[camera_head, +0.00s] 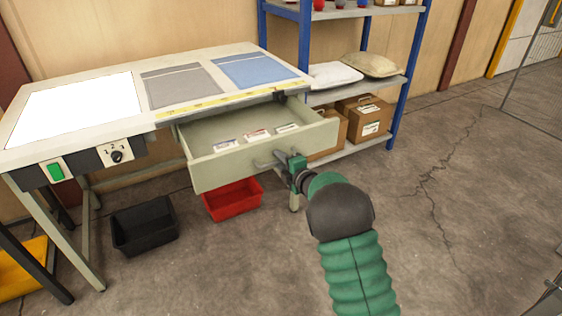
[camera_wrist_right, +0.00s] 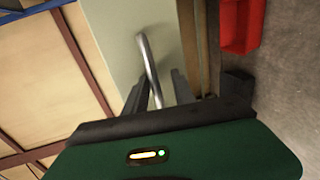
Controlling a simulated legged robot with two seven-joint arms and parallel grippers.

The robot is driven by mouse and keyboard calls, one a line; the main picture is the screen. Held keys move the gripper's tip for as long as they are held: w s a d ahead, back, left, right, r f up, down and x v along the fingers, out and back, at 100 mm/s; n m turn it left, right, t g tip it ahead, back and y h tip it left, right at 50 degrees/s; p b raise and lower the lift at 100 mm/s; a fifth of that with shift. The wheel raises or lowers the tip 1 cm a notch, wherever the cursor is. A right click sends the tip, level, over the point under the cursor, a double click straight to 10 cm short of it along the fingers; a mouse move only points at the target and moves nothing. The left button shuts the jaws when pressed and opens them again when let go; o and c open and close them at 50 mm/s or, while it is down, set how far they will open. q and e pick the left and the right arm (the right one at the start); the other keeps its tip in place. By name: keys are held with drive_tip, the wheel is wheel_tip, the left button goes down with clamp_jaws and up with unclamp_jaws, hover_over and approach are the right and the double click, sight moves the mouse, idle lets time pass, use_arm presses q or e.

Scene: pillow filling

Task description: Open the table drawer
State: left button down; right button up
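The table drawer (camera_head: 222,169) is pale green and stands pulled well out from under the table, its inside showing. Its metal bar handle (camera_head: 268,164) is on the front panel; the handle (camera_wrist_right: 149,70) also shows in the right wrist view. My right gripper (camera_head: 285,160) is at the drawer front by the handle. In the right wrist view, the dark fingers of my right gripper (camera_wrist_right: 158,92) stand apart on either side of the handle bar, with gaps visible. Whether a finger touches the bar is unclear. My left gripper is not in view.
Several small labelled items lie in the drawer. The table (camera_head: 60,82) holds a white panel and grey and blue cloth pieces. A red bin (camera_head: 232,199) and black bin (camera_head: 145,226) are on the floor below. A blue-framed shelf (camera_head: 395,120) stands behind.

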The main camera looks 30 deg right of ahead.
drive_tip(key=shift+s+r, duration=0.1)
drive_tip(key=shift+r, duration=0.1)
drive_tip(key=shift+s+d, duration=0.1)
drive_tip(key=shift+s, duration=0.1)
drive_tip(key=p+v, duration=0.3)
drive_tip(key=v, duration=1.3)
drive_tip(key=shift+p, duration=0.4)
drive_tip(key=shift+s, duration=0.15)
